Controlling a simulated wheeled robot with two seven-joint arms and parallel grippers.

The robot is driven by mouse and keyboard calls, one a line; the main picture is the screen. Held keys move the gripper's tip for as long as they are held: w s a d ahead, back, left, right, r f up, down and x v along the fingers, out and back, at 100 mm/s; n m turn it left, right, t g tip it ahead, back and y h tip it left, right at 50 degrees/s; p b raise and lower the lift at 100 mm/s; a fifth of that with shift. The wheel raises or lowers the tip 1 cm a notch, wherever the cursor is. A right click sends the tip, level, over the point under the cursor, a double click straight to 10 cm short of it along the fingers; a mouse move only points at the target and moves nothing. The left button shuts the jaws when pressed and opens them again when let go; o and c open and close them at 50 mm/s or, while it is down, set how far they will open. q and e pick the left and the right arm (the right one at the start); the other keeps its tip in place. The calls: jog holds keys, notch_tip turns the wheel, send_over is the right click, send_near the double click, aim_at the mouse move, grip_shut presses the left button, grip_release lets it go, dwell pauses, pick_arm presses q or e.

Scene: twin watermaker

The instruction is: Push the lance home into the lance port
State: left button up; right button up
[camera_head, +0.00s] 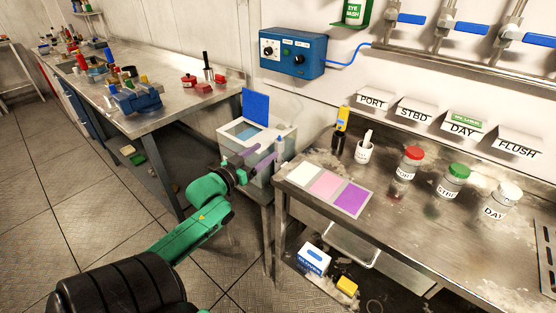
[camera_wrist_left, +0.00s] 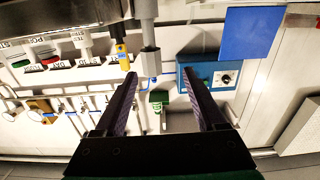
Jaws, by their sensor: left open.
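The lance appears to be the slim grey upright piece (camera_head: 279,146) at the right corner of the white tank (camera_head: 285,160). My left gripper (camera_head: 268,153) is open and empty in front of the tank, its two purple-lined fingers pointing toward that piece. The lance port and how deep the lance sits are not clear. My right gripper is not in view.
A blue lid (camera_head: 256,105) stands raised behind the tank. A blue control box (camera_head: 292,53) hangs on the wall. Open floor (camera_head: 60,200) lies at left.

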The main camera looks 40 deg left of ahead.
aim_at(277, 144)
pick_arm(q)
jog(key=w, duration=0.1)
jog(key=w+d, duration=0.1)
jog(key=w+r, duration=0.1)
jog(key=w, duration=0.1)
jog(key=shift+w+d, duration=0.1)
jog(key=shift+d, duration=0.1)
jog(key=shift+w, duration=0.35)
jog(key=w, duration=0.2)
jog(key=w+p, duration=0.1)
jog(key=w, duration=0.1)
jog(key=shift+a, duration=0.3)
jog(key=shift+w+d, duration=0.15)
jog(key=shift+w, duration=0.45)
jog(key=shift+s, duration=0.1)
jog(key=shift+c, duration=0.9)
grip_shut()
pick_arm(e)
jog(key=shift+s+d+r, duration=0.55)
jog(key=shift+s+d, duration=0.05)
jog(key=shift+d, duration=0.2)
